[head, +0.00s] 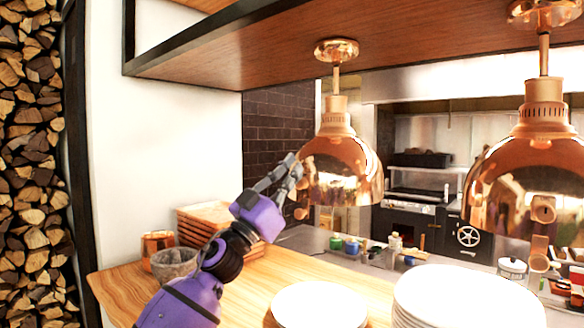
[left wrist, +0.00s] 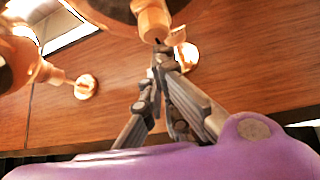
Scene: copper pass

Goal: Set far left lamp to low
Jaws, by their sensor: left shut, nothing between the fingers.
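The far left lamp (head: 345,165) is a shiny copper dome hanging on a short stem from the wooden shelf. My left gripper (head: 293,165) is shut and empty, with its tips at the left side of the dome. The lamp also fills the top of the left wrist view (left wrist: 105,8). There a copper knob (left wrist: 152,22) sticks out from it, and my shut fingertips (left wrist: 160,50) lie right by the knob's end. I cannot tell whether they touch it. The knob's setting cannot be read. My right gripper is in neither view.
A second copper lamp (head: 525,165) hangs to the right, with a knob (head: 543,209) on its front. White plate stacks (head: 465,300) and (head: 320,303) stand on the wooden counter (head: 250,295). Stacked wooden trays (head: 205,220) and a grey bowl (head: 173,262) stand at the left.

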